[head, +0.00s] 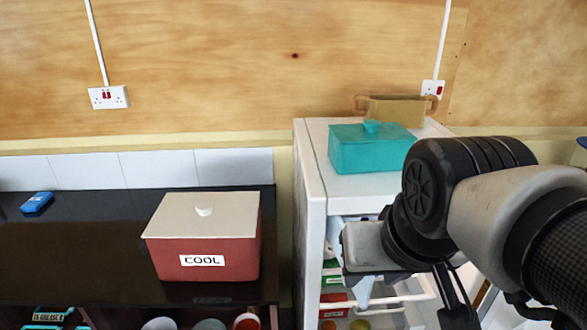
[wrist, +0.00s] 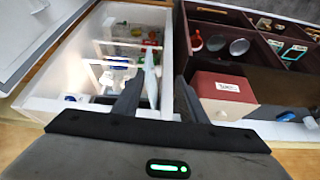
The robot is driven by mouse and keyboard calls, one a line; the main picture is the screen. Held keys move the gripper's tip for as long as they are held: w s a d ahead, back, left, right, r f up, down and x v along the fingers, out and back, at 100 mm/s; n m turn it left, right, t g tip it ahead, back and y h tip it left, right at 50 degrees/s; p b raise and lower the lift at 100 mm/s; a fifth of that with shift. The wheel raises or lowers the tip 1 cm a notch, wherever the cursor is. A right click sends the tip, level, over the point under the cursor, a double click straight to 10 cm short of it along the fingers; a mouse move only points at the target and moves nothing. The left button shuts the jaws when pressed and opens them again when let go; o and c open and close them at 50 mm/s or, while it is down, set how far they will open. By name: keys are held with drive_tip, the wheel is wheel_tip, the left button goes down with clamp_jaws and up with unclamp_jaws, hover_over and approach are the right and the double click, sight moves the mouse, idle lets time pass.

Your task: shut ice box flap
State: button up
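The white fridge (head: 311,190) stands open in the head view, and its lit interior also shows in the wrist view (wrist: 40,103). A pale, thin panel (wrist: 151,78), which looks like the ice box flap, shows nearly edge-on in the wrist view, jutting from the fridge opening. My gripper (wrist: 158,95) has its dark fingers apart, with the panel between them, close beside the left finger. I cannot tell whether they touch. In the head view my wrist hides much of the upper compartment and the fingers are hard to make out.
A teal lidded box (head: 365,152) and a brown basket (head: 397,110) sit on the fridge top. A red COOL box (head: 205,250) stands on the dark counter (head: 75,255) to the left, with a blue item (head: 37,203). Food and wire shelves (head: 385,300) fill the lower fridge.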

drive_tip(key=shift+w+a+m+g, duration=0.3)
drive_tip(key=shift+w+m, duration=0.1)
drive_tip(key=shift+m, duration=0.2)
drive_tip(key=c, duration=0.3)
drive_tip(key=w+a+m, duration=0.1)
drive_tip(key=m, duration=0.1)
drive_tip(key=w+a+m+g+h, duration=0.1)
drive_tip(key=m, duration=0.1)
drive_tip(key=w+a+m+g+b, duration=0.1)
drive_tip(key=w+m, duration=0.1)
drive_tip(key=shift+a+h, duration=0.25)
drive_tip(key=shift+h, duration=0.05)
clamp_jaws()
drive_tip(key=w+a+f+m+g+h, duration=0.1)
drive_tip(key=w+a+m+g+h, duration=0.1)
drive_tip(key=w+a+m, duration=0.5)
drive_tip(key=d+f+m, duration=0.1)
drive_tip(key=d+f, duration=0.7)
drive_tip(key=f, duration=0.2)
drive_tip(key=shift+s+m+h, duration=0.3)
drive_tip(key=shift+s+m, duration=0.1)
drive_tip(key=shift+s, duration=0.05)
